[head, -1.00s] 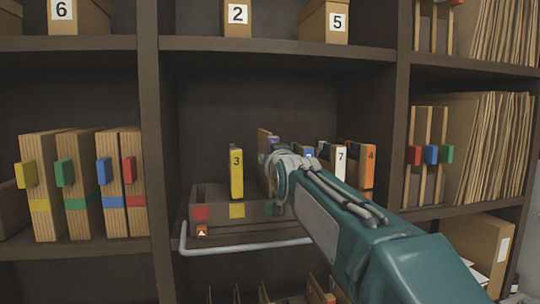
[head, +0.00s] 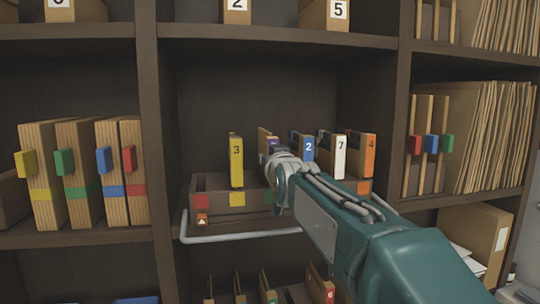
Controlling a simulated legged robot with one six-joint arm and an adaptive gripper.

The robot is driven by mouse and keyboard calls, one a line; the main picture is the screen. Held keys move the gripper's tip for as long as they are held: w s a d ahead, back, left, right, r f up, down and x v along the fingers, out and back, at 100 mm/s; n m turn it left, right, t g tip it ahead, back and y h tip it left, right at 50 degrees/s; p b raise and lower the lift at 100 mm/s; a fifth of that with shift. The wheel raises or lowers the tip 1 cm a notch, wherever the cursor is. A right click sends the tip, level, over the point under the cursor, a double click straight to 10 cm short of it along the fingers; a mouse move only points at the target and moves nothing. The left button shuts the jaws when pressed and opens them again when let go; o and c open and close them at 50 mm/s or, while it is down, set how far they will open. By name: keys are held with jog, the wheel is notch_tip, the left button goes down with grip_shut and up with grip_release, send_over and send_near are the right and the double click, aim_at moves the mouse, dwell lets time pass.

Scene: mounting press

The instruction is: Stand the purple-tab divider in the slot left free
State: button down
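The purple-tab divider (head: 272,144) is upright in the head view, its brown top edge and part of its purple tab showing above my gripper. My gripper (head: 281,168) is seen from behind at its front; its fingertips are hidden, but it moves together with the divider, so it appears shut on it. The slotted tray (head: 220,203) lies behind and below. The yellow divider 3 (head: 236,162) stands left of my gripper; the blue divider 2 (head: 308,149), white divider 7 (head: 341,156) and orange divider 4 (head: 371,150) stand to the right. The purple divider's lower part is hidden.
A pale bar (head: 245,236) runs along the tray's front. Dark uprights (head: 150,150) bound the bay on both sides. Brown folders with coloured tabs (head: 75,175) fill the left bay; more folders (head: 470,140) fill the right bay. A lower tray holds a red divider 6 (head: 326,286).

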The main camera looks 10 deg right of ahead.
aim_at(270, 133)
jog(key=shift+f, duration=1.4)
jog(key=shift+c, duration=1.8)
grip_release()
notch_tip(270, 133, up, 10)
jog(key=shift+f, duration=0.1)
jog(key=s+f+g, duration=1.2)
jog(key=s+f, duration=2.4)
jog(key=shift+s+f, duration=0.15)
jog(key=shift+f, duration=0.25)
